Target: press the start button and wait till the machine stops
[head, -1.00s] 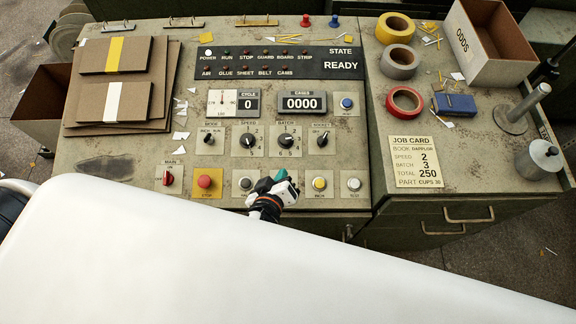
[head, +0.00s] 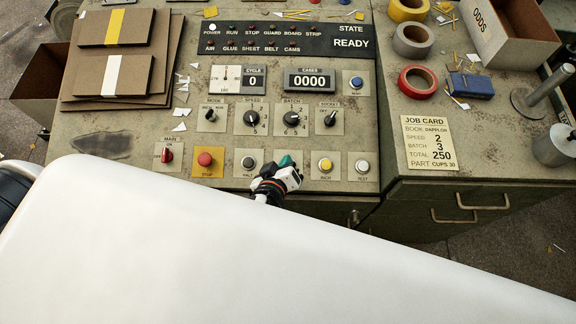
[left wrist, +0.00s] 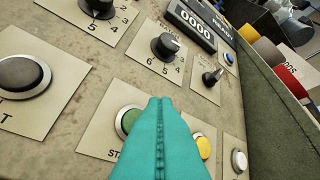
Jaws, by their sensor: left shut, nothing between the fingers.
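That gripper has teal fingers, shut and empty, over the start button's place between HALT and INCH. In the left wrist view the fingertips (left wrist: 160,102) overlap the button's right side; I cannot tell whether they touch it. The state display (head: 351,43) reads READY, the cycle counter (head: 254,82) 0 and the cases counter (head: 310,81) 0000. My right gripper is not in view.
The red stop button (head: 205,160) and HALT button (head: 248,163) lie left of the gripper, the yellow INCH button (head: 325,165) and white TEST button (head: 362,167) right. Knobs sit behind. A job card (head: 430,142), tape rolls and an ODDS box (head: 495,40) are at right.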

